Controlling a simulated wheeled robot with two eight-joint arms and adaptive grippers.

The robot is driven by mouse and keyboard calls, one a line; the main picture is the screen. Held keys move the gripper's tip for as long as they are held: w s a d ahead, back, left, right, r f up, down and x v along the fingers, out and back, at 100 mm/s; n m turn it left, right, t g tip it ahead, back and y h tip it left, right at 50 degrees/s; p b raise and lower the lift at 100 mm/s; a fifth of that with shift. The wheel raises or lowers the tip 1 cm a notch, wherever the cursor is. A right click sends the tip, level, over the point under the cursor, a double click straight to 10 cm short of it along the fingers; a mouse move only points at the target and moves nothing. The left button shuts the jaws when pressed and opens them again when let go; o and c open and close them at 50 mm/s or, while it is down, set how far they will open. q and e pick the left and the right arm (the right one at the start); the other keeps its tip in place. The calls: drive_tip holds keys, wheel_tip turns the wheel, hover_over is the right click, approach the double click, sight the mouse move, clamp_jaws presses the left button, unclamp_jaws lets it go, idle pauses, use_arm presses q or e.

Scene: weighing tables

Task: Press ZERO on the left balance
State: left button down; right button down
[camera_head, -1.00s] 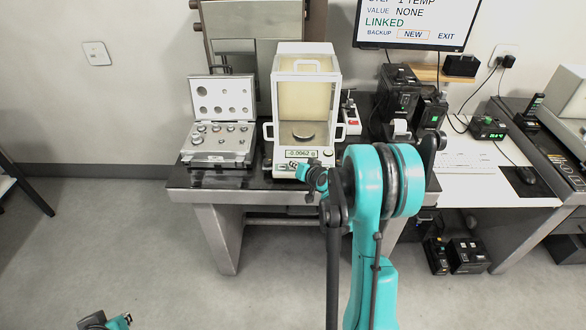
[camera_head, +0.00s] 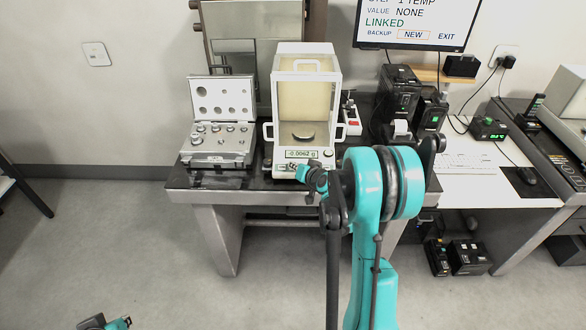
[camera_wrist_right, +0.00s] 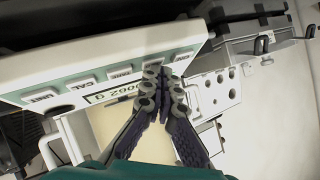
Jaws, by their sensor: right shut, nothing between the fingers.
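The balance (camera_head: 322,172) is a white unit with a glass draft shield around a round pan (camera_head: 303,132). Its display (camera_head: 303,154) reads -0.0062 g. My right gripper (camera_head: 299,167) is at the front key panel, below the display, with its fingers closed and empty. In the right wrist view the fingertips (camera_wrist_right: 161,74) are together over the key strip, at a key beyond CAL (camera_wrist_right: 83,86) and UNIT (camera_wrist_right: 40,97). They cover part of that key, so its label and any contact are unclear. My left gripper (camera_head: 115,323) is at the bottom left, mostly cut off.
An open case of weights (camera_head: 221,160) stands left of the balance on the dark table (camera_head: 200,179). A small red-and-white device (camera_head: 351,118) and black instruments (camera_head: 400,90) stand to the right. A monitor (camera_head: 412,20) shows LINKED. Floor is clear at front left.

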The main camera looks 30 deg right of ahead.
idle(0.4)
drive_tip(key=shift+s+a+r+p, duration=0.15)
drive_tip(key=shift+s+r+p, duration=0.1)
drive_tip(key=shift+r+p, duration=0.35)
drive_tip(key=shift+r, duration=0.1)
drive_tip(key=r+p, duration=0.1)
drive_tip(key=s+r+p, duration=0.1)
drive_tip(key=r, duration=0.1)
drive_tip(key=a+r+p, duration=0.1)
drive_tip(key=shift+s+r, duration=0.25)
drive_tip(key=shift+r, duration=0.1)
idle(0.6)
